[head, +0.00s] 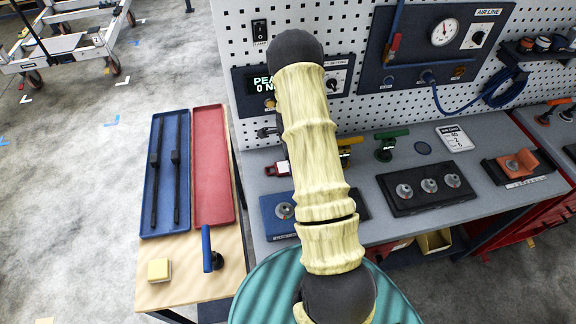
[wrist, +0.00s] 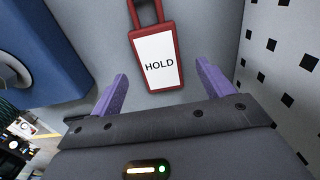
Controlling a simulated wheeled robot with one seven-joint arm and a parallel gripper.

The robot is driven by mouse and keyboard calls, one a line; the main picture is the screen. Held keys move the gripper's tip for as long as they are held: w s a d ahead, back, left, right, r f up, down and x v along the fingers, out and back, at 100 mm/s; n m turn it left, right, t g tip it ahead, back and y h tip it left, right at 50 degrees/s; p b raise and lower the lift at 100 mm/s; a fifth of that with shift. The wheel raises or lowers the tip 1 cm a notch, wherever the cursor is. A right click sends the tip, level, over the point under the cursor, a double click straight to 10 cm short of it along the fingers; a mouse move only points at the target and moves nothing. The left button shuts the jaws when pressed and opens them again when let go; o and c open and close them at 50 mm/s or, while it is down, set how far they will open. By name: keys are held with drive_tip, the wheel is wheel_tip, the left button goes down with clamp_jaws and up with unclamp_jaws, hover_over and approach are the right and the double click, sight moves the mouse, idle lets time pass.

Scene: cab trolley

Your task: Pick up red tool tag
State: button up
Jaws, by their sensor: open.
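The red tool tag (wrist: 155,60) has a white face reading HOLD and a red loop at its top end. It lies on the grey bench top in the wrist view. In the head view the red tag (head: 277,169) shows just left of my arm, on the bench near the pegboard. My gripper (wrist: 162,85) is open, with its two purple fingers apart on either side of the tag's lower end. The tag appears between the fingers but not clamped. My arm hides the gripper in the head view.
A blue block (wrist: 40,45) stands left of the tag in the wrist view, and the pegboard (wrist: 285,70) rises at right. In the head view, a blue tray (head: 165,228) and a red tray (head: 212,215) lie on a wooden side table (head: 185,290). A black fixture plate (head: 400,207) is right of my arm.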

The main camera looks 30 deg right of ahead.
sight(284, 168)
drive_tip(key=shift+a+f+p, duration=0.1)
drive_tip(key=shift+f+p, duration=0.4)
drive_tip(key=shift+f, duration=1.1)
drive_tip(key=c, duration=1.1)
